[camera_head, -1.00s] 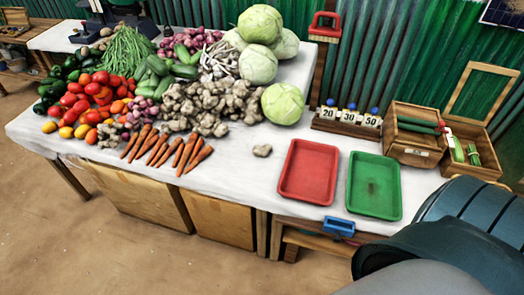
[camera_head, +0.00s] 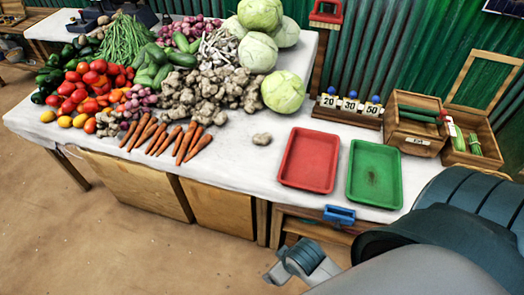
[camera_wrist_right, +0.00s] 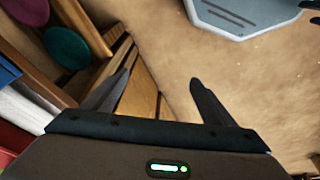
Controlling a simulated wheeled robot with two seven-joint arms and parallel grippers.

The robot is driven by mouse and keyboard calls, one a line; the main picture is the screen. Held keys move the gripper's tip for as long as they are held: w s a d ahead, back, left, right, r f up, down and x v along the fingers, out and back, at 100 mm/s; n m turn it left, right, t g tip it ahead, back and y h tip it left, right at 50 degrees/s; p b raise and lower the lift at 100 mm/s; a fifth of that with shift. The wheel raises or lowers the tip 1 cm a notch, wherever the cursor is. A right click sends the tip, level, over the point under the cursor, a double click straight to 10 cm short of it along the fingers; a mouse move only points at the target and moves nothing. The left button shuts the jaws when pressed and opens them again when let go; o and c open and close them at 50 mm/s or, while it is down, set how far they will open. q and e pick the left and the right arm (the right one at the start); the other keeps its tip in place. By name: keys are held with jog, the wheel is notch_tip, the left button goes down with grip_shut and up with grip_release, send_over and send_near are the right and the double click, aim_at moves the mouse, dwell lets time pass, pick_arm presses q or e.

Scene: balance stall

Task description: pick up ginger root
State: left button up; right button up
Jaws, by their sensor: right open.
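A single beige, knobbly ginger root (camera_head: 262,139) lies alone on the white cloth, left of the red tray (camera_head: 309,160). A large heap of similar ginger (camera_head: 205,92) lies farther back and to the left. In the right wrist view my right gripper (camera_wrist_right: 156,86) is open, with its two dark fingers apart and nothing between them. It is over the ground beside wooden stall parts, away from the ginger. In the head view my right arm comes in from the lower right, and its far end shows in front of the table, below the tabletop. My left gripper is not in view.
A green tray (camera_head: 374,174) sits right of the red one. Carrots (camera_head: 190,140) lie left of the single ginger, and a cabbage (camera_head: 283,91) stands behind it. Weights (camera_head: 350,105) and wooden boxes (camera_head: 415,125) stand at the back right. The cloth around the single ginger is clear.

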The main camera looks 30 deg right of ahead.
notch_tip(320, 180, up, 6)
jog(key=w, duration=0.2)
jog(key=w+d+r+m+t, duration=0.1)
jog(key=w+r, duration=0.2)
jog(key=w, duration=0.6)
jog(key=w+d+r+m, duration=0.1)
jog(key=w+r, duration=0.3)
jog(key=w, duration=0.5)
jog(key=w+d+r+m+h, duration=0.2)
jog(key=w+d+r+m, duration=0.3)
jog(key=w+d+r, duration=0.7)
jog(key=w+d, duration=0.2)
jog(key=d, duration=0.1)
jog(key=shift+d, duration=0.2)
jog(key=shift+w+f, duration=0.1)
jog(key=p, duration=0.2)
send_over(263, 136)
jog(key=s, duration=0.2)
jog(key=f, duration=0.7)
jog(key=a+f, duration=0.1)
jog(key=f, duration=0.3)
jog(key=shift+w+f, duration=0.1)
